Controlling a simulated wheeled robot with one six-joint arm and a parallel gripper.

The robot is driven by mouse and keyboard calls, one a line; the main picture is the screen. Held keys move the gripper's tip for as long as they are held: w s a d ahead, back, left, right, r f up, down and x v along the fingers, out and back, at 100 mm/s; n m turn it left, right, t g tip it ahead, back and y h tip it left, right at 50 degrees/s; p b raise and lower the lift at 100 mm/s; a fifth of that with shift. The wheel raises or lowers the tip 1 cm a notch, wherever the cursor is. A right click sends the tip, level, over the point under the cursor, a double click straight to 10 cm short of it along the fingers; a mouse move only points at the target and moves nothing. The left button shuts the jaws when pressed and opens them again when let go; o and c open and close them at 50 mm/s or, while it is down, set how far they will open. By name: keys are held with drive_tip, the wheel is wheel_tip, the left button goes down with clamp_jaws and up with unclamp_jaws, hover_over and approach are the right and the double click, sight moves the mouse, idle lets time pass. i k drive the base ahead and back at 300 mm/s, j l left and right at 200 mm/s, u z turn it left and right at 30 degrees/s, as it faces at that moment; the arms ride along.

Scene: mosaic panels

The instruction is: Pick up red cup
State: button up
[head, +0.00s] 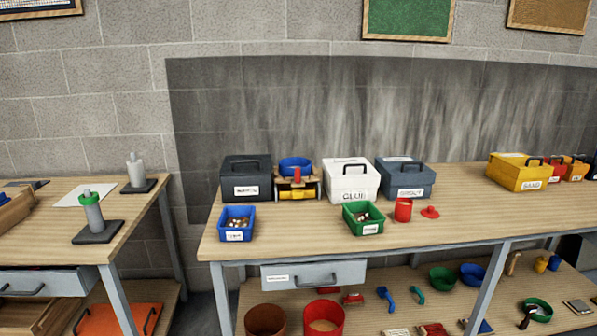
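A red cup (403,210) stands upright on the wooden workbench (460,213), right of the green bin. It looks like a small cylinder, and I cannot make out what is inside it. A small red piece with a knob (429,212), like a lid, lies just to its right, apart from it. My gripper is not in view.
Left of the cup are a green bin (363,228) and a blue bin (237,236). Behind stand a white GLUE box (351,187) and a grey-blue box (405,191). Bench space right of the red knobbed piece is clear. A grey drawer (313,274) hangs below.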

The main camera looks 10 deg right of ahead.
sight(403, 210)
drive_tip(key=i+l, duration=0.95)
drive_tip(key=l, duration=0.3)
drive_tip(key=i+l, duration=0.5)
drive_tip(key=l, duration=0.1)
